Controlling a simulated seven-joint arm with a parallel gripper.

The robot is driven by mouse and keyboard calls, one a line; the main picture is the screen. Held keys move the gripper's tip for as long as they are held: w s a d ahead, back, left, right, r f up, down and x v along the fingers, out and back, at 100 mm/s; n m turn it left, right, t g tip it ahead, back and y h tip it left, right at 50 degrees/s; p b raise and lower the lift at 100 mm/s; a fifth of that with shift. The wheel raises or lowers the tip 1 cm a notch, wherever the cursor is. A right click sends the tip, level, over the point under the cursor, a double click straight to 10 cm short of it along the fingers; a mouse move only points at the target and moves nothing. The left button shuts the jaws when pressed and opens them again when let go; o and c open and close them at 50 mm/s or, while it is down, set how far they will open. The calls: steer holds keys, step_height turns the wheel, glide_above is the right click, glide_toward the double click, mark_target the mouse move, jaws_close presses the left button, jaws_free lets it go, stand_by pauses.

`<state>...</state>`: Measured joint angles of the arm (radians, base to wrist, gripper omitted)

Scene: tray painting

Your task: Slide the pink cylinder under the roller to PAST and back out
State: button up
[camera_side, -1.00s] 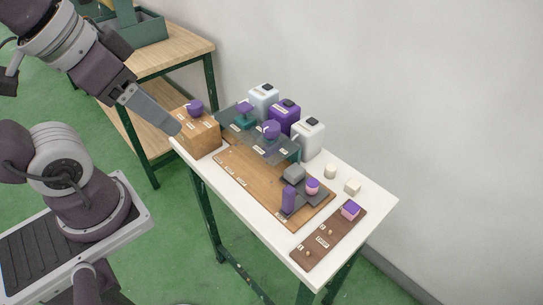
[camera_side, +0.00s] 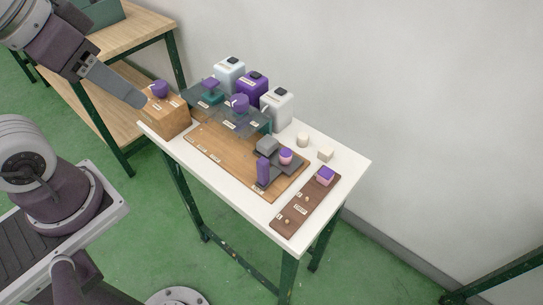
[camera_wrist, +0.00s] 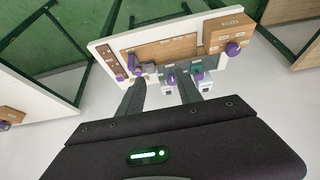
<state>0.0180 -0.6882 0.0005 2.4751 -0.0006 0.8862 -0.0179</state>
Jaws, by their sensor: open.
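The pink cylinder (camera_side: 286,156), with a purple top, stands on a dark grey plate at the near right end of the wooden board (camera_side: 222,156). An upright purple piece (camera_side: 263,171) and a grey block (camera_side: 267,145) are beside it. I cannot tell for sure which part is the roller, and the PAST label is too small to read.
The wooden box (camera_side: 168,120) carries a purple knob-like piece (camera_side: 159,89). A clear raised cover (camera_side: 225,115) spans the board's far part. Several paint containers (camera_side: 253,88) line the back. A brown strip (camera_side: 290,217) holds a pink block with purple top (camera_side: 326,176).

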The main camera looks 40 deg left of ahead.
steer(key=w+d+f+g, duration=0.2)
steer(key=w+d, duration=0.1)
steer(key=w, duration=0.4)
steer(key=g, duration=0.3)
glide_above(263, 170)
steer(key=w+a, duration=0.1)
step_height(263, 170, down, 16)
steer(key=shift+f, duration=0.1)
step_height(263, 170, down, 8)
steer(key=shift+r, duration=0.25)
steer(key=shift+c, duration=0.2)
jaws_close()
steer(key=shift+r, duration=0.1)
